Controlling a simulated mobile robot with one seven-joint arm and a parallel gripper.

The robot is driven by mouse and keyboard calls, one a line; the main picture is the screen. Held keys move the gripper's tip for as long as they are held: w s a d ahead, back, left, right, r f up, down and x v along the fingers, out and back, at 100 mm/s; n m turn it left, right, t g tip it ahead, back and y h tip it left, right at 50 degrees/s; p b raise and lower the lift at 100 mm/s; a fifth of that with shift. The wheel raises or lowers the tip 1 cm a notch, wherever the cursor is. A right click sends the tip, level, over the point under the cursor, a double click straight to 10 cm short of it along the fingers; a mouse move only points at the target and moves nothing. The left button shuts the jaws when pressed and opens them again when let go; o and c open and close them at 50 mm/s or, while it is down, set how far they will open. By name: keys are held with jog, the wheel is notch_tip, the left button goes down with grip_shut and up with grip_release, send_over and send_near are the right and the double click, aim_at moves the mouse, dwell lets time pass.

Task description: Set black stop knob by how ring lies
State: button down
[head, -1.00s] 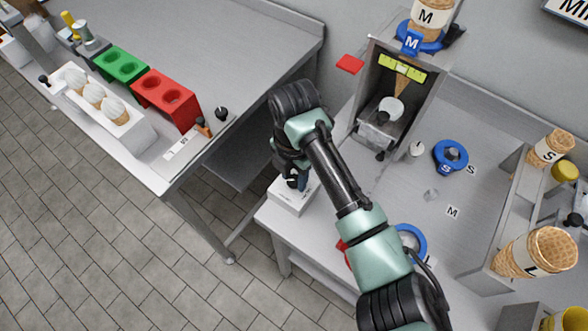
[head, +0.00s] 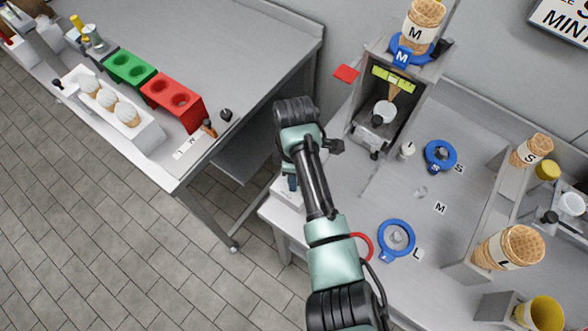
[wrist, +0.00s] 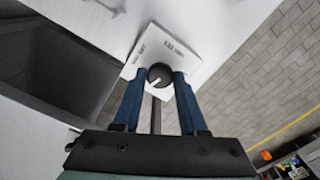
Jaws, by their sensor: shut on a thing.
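In the wrist view, my gripper's blue fingers (wrist: 157,88) are around a black knob (wrist: 159,73) with a white pointer line, and they are shut on it. The pointer slants to the lower left there. The knob sits on a white box (wrist: 190,62) with small markings too small to read. In the head view, my arm hides the knob and part of the box (head: 284,192). A blue M ring (head: 402,56) sits on top of the machine under an M cone (head: 424,22). A blue S ring (head: 440,155) and a blue L ring (head: 396,240) lie on the counter.
A red ring (head: 362,246) shows partly beside my arm at the counter's front edge. The machine (head: 362,125) holds a cone and a white cup. Other cones stand on the right shelf. The left table carries green (head: 130,69) and red (head: 172,98) holders.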

jog(key=m, duration=0.1)
jog(key=m+p, duration=0.1)
jog(key=m, duration=0.1)
jog(key=shift+r+m, duration=0.2)
jog(key=shift+m, duration=0.1)
jog(key=m+p, duration=0.1)
jog(key=m, duration=0.2)
jog(key=shift+w+d+m+p, duration=0.1)
jog(key=shift+m+p, duration=0.2)
jog(key=shift+p, duration=0.05)
jog(key=m+p, duration=0.1)
jog(key=m, duration=0.2)
jog(key=shift+m, duration=0.4)
jog(key=shift+f+m+p, duration=0.1)
jog(key=shift+m+p, duration=0.2)
jog(key=shift+m, duration=1.5)
jog(key=shift+c, duration=2.2)
grip_release()
